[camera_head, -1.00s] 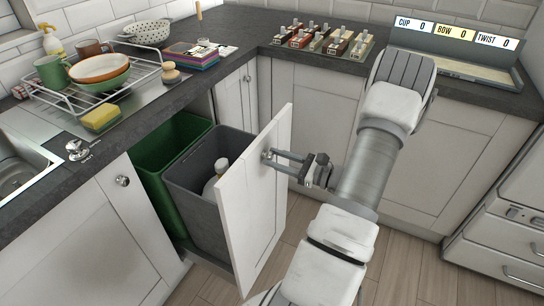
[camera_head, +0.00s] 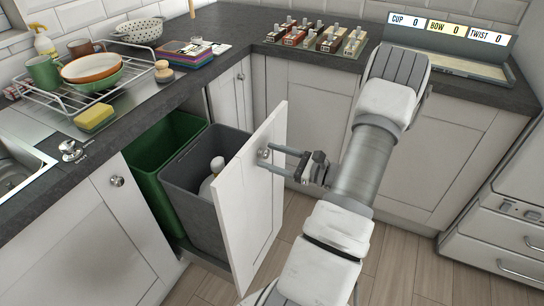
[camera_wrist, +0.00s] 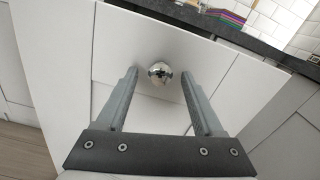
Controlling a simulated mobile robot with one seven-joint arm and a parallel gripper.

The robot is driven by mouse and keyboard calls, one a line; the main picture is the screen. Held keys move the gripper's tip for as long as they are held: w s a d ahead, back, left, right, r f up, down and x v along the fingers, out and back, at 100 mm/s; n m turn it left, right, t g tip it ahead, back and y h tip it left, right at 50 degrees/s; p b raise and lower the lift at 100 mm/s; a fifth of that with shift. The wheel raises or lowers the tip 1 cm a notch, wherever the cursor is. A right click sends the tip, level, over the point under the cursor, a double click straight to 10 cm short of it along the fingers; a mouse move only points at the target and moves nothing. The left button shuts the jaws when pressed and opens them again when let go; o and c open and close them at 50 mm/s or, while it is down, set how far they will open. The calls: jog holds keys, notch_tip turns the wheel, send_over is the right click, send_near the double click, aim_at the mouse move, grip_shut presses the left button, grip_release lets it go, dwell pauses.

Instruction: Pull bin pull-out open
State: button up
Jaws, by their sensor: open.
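The bin pull-out (camera_head: 250,200) stands out from the cabinet run in the head view, its white front panel well clear of the cabinet. Behind the panel are a green bin (camera_head: 165,160) and a grey bin (camera_head: 190,200), with a pale bottle (camera_head: 212,178) in the grey one. My gripper (camera_head: 275,153) is at the panel's outer face, by its round knob. In the wrist view the chrome knob (camera_wrist: 160,72) sits between the tips of my two open fingers (camera_wrist: 160,80), with gaps on both sides.
The slate worktop (camera_head: 225,30) runs above the cabinets, with a dish rack (camera_head: 95,85), a sponge (camera_head: 94,118) and a sink (camera_head: 15,175) at left. A score box (camera_head: 450,50) stands at back right. Wooden floor (camera_head: 400,260) is clear in front.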

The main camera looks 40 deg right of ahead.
jog(key=p+v, duration=0.1)
jog(key=v, duration=1.6)
jog(key=shift+s+p, duration=0.15)
jog(key=shift+p, duration=0.2)
